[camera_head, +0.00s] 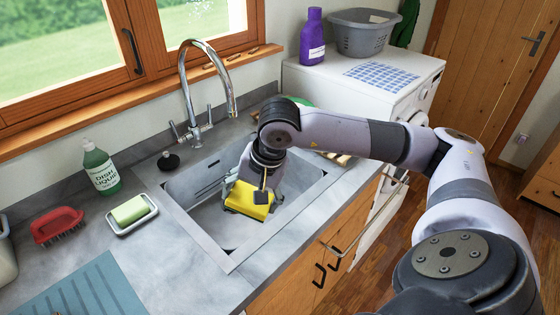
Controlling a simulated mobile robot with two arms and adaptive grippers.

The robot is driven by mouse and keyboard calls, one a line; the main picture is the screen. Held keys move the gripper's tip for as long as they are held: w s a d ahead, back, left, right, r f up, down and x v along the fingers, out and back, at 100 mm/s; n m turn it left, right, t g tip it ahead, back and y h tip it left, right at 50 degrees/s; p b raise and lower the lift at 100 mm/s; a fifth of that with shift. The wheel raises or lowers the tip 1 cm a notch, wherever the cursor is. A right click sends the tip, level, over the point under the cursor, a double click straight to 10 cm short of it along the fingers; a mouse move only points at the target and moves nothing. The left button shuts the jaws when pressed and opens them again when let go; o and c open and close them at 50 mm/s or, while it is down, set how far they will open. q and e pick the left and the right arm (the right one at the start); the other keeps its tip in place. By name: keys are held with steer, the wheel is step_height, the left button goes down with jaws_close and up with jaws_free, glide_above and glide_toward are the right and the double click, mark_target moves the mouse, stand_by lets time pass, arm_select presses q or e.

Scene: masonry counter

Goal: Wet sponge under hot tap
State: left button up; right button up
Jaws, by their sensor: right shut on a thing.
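The chrome tap (192,100) with two handles stands at the back of the grey sink (207,222). Its spout curves over toward the basin. No water stream is visible from it. My right gripper (258,196) is down in the sink, shut on a yellow sponge (248,200). The sponge is in the basin area, a little right of and in front of the spout. Whether it touches the sink floor I cannot tell. My right arm hides the back right part of the sink. My left gripper is not in view.
A green dish liquid bottle (100,167), a soap dish (132,226) with a green bar, a red brush (58,225) and a blue mat (82,291) lie left of the sink. A dark plug (168,161) sits behind it. A white washing machine (346,100) is at right.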

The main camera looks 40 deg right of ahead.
steer(key=w+d+r+m+t+h, duration=0.2)
steer(key=d+m, duration=0.3)
steer(key=d, duration=0.3)
steer(key=w+d+f+p, duration=0.1)
steer(key=w+d+f, duration=0.1)
steer(key=w, duration=1.2)
steer(key=shift+w+d+f+m, duration=0.15)
steer(key=shift+w+d+m, duration=0.1)
steer(key=shift+w+m, duration=0.05)
steer(key=s+a+b, duration=0.1)
steer(key=s, duration=0.7)
steer(key=shift+a+b, duration=0.2)
steer(key=shift+b, duration=0.15)
stand_by(1.3)
